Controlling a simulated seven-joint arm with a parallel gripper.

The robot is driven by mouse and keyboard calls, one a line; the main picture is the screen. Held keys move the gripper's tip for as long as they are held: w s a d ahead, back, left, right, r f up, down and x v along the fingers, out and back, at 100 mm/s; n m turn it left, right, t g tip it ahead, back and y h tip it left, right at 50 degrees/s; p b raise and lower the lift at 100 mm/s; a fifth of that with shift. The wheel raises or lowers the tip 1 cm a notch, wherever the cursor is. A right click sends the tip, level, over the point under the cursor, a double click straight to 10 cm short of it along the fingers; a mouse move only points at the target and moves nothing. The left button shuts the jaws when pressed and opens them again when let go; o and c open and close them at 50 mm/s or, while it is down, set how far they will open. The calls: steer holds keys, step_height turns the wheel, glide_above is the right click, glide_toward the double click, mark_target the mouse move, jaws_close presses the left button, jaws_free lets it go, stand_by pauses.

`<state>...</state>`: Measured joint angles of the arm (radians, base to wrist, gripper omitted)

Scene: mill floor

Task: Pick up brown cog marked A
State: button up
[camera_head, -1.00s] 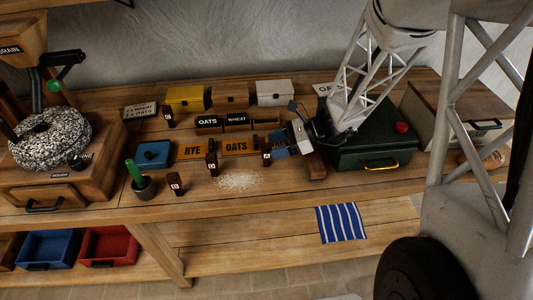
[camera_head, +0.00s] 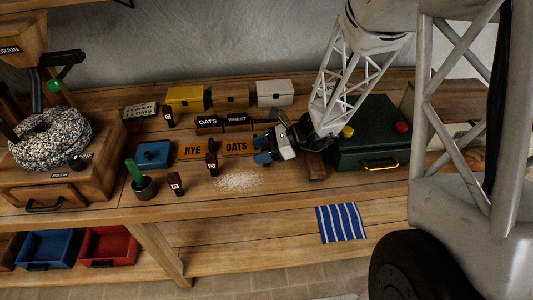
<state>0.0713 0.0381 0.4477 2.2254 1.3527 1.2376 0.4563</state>
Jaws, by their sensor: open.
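Several small dark brown pieces with pale letter tags stand on the bench. One (camera_head: 212,160) is in front of the orange board, one (camera_head: 176,184) is nearer the front edge, and one (camera_head: 168,118) is at the back left. Their letters are too small to read, so I cannot tell which is marked A. My gripper (camera_head: 266,149), with blue fingertips, is open at the right end of the orange board (camera_head: 190,150), low over the bench. A brown piece seen there earlier is now hidden at the gripper; I cannot tell whether it is between the fingers.
A green box (camera_head: 370,150) stands right of my gripper, with a brown block (camera_head: 315,166) beside it. Dark OATS (camera_head: 208,121) and WHEAT (camera_head: 237,119) blocks stand behind. Spilled grain (camera_head: 238,181) lies in front. A pot (camera_head: 144,187) and millstone (camera_head: 50,140) are left.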

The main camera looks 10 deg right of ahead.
stand_by(0.4)
steer(key=c, duration=1)
steer(key=shift+r, duration=0.15)
steer(key=shift+r, duration=0.85)
steer(key=shift+s+d+r, duration=0.1)
steer(key=shift+s+r, duration=0.1)
steer(key=shift+r, duration=0.65)
steer(key=s+d, duration=0.1)
steer(key=s, duration=0.6)
steer(key=s+d+r, duration=0.1)
steer(key=s+d, duration=0.1)
steer(key=s, duration=0.6)
steer(key=shift+d+r, duration=0.15)
steer(key=shift+d, duration=0.1)
